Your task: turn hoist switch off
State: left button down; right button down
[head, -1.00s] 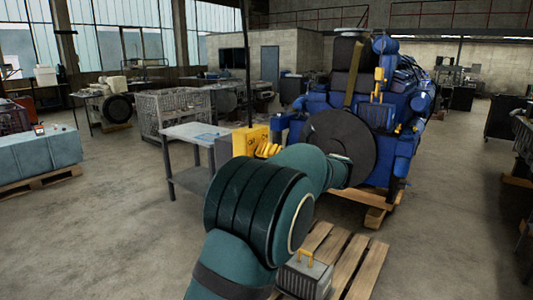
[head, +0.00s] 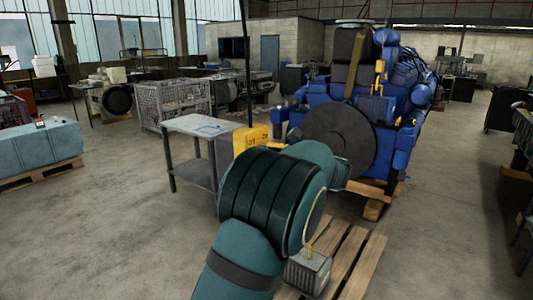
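A yellow box (head: 250,137) stands beside a thin dark upright pole (head: 246,60), behind the grey side table's right edge. I cannot make out a switch or its position on the box. One thick teal arm of mine rises from the bottom centre and bends right, covering the box's lower right side. Its far end is hidden behind its own links, and no gripper fingers show. I cannot tell from the picture whether this arm touches the box. My other arm is not in view.
A blue diesel engine (head: 395,105) with a large dark disc (head: 340,138) stands on a wooden pallet behind my arm. A grey side table (head: 205,126) and a mesh crate (head: 172,102) stand left. A grey block with a yellow handle (head: 307,272) sits on a front pallet (head: 350,262).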

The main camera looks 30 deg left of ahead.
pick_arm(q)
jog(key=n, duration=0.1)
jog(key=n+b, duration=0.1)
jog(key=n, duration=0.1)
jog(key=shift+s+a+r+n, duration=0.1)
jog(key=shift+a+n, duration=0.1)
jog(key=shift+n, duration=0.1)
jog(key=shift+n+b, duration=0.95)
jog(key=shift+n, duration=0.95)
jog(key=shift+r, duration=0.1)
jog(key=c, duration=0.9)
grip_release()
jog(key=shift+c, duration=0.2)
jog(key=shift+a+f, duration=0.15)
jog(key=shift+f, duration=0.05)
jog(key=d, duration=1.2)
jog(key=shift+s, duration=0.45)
